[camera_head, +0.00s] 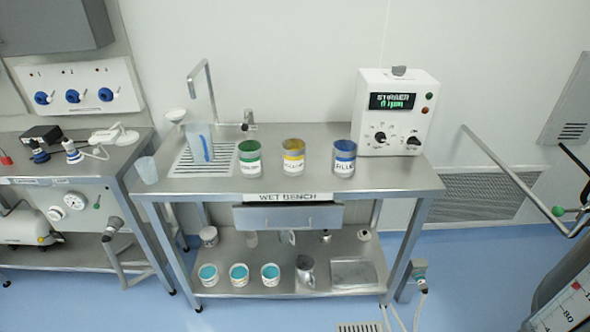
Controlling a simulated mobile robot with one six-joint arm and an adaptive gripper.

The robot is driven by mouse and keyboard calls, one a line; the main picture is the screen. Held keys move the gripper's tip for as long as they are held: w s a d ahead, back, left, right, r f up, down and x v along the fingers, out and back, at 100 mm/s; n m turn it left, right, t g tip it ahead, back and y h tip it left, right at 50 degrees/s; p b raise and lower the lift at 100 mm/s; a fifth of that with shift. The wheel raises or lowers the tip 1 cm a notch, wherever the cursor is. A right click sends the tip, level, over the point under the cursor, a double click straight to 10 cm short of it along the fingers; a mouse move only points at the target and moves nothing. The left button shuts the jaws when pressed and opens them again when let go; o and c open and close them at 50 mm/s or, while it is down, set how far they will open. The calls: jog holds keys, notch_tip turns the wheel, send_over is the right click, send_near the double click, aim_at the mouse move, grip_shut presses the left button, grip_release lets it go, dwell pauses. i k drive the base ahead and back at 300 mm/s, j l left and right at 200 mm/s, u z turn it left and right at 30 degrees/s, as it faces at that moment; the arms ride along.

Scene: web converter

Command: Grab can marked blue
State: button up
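Three cans stand upright in a row on the steel bench top (400,177) labelled WET BENCH. The can with the blue band (344,158) is the rightmost, in front of the white stirrer box; its white label is too small to read fully. The yellow-banded can (293,157) stands to its left, and the green-banded can (249,158) further left. The cans stand apart from each other. My gripper is not in view.
A white stirrer box (398,115) stands behind the blue can. A clear jug (199,143) stands on the drain grate at left, near a tap (248,127). Several containers sit on the lower shelf. Blue floor (470,270) is open at front right.

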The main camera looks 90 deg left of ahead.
aim_at(344, 158)
jog(key=u, duration=2.95)
jog(key=l, duration=0.9)
